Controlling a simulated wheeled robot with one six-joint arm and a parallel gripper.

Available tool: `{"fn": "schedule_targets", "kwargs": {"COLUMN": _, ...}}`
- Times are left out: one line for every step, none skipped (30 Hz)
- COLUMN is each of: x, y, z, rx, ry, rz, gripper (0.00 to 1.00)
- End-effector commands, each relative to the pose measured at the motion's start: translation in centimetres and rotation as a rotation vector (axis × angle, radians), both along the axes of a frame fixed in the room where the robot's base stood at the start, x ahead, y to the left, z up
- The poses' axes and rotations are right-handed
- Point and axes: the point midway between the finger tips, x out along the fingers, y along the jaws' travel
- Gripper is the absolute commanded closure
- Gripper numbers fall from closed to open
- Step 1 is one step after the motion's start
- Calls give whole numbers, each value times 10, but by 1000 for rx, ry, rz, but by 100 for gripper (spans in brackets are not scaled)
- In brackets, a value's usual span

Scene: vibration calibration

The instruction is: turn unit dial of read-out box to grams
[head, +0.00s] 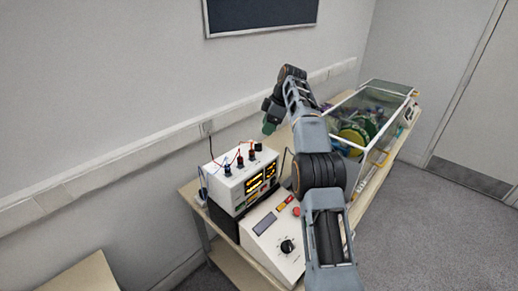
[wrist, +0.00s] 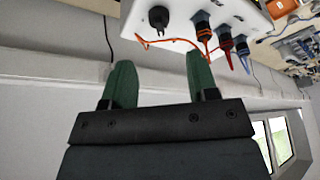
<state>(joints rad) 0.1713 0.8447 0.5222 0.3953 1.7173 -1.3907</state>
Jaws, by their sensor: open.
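I cannot tell whether this piece is the unit dial, and no unit marks are readable. My gripper (head: 269,126) is above and behind the box. Its green fingers (wrist: 158,62) are open and apart, with nothing between them, clear of the knob-like piece.
A sloped console (head: 273,239) with a black dial (head: 287,246) and a red button (head: 296,211) stands in front of the box. A clear-walled case (head: 378,106) stands further along the bench. An orange wire (wrist: 172,41) hangs beside the box top. The wall is close behind.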

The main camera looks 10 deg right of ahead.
Motion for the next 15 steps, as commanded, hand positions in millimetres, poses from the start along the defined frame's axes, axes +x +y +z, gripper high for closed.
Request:
{"fn": "schedule_targets", "kwargs": {"x": 0, "y": 4, "z": -14, "rx": 1, "ry": 2, "rz": 1, "gripper": 46}}
{"fn": "schedule_targets", "kwargs": {"x": 1, "y": 6, "z": -19, "rx": 0, "ry": 1, "rz": 0, "gripper": 46}}
{"fn": "schedule_targets", "kwargs": {"x": 2, "y": 9, "z": -26, "rx": 0, "ry": 2, "rz": 0, "gripper": 46}}
{"fn": "schedule_targets", "kwargs": {"x": 2, "y": 11, "z": -31, "rx": -1, "ry": 2, "rz": -1, "gripper": 46}}
{"fn": "schedule_targets", "kwargs": {"x": 3, "y": 13, "z": -35, "rx": 0, "ry": 3, "rz": 0, "gripper": 46}}
{"fn": "schedule_targets", "kwargs": {"x": 4, "y": 16, "z": -40, "rx": 0, "ry": 2, "rz": 0, "gripper": 46}}
{"fn": "schedule_targets", "kwargs": {"x": 4, "y": 17, "z": -44, "rx": 0, "ry": 2, "rz": 0, "gripper": 46}}
{"fn": "schedule_targets", "kwargs": {"x": 5, "y": 19, "z": -48, "rx": -1, "ry": 2, "rz": -1, "gripper": 46}}
{"fn": "schedule_targets", "kwargs": {"x": 5, "y": 21, "z": -53, "rx": 0, "ry": 2, "rz": -1, "gripper": 46}}
{"fn": "schedule_targets", "kwargs": {"x": 6, "y": 22, "z": -56, "rx": 0, "ry": 2, "rz": -1, "gripper": 46}}
{"fn": "schedule_targets", "kwargs": {"x": 6, "y": 23, "z": -59, "rx": -1, "ry": 1, "rz": -2, "gripper": 46}}
{"fn": "schedule_targets", "kwargs": {"x": 7, "y": 25, "z": -62, "rx": -1, "ry": 1, "rz": -2, "gripper": 46}}
{"fn": "schedule_targets", "kwargs": {"x": 7, "y": 26, "z": -65, "rx": 0, "ry": 2, "rz": -1, "gripper": 46}}
{"fn": "schedule_targets", "kwargs": {"x": 7, "y": 27, "z": -67, "rx": -1, "ry": 1, "rz": -2, "gripper": 46}}
{"fn": "schedule_targets", "kwargs": {"x": 8, "y": 28, "z": -70, "rx": -1, "ry": 0, "rz": -1, "gripper": 46}}
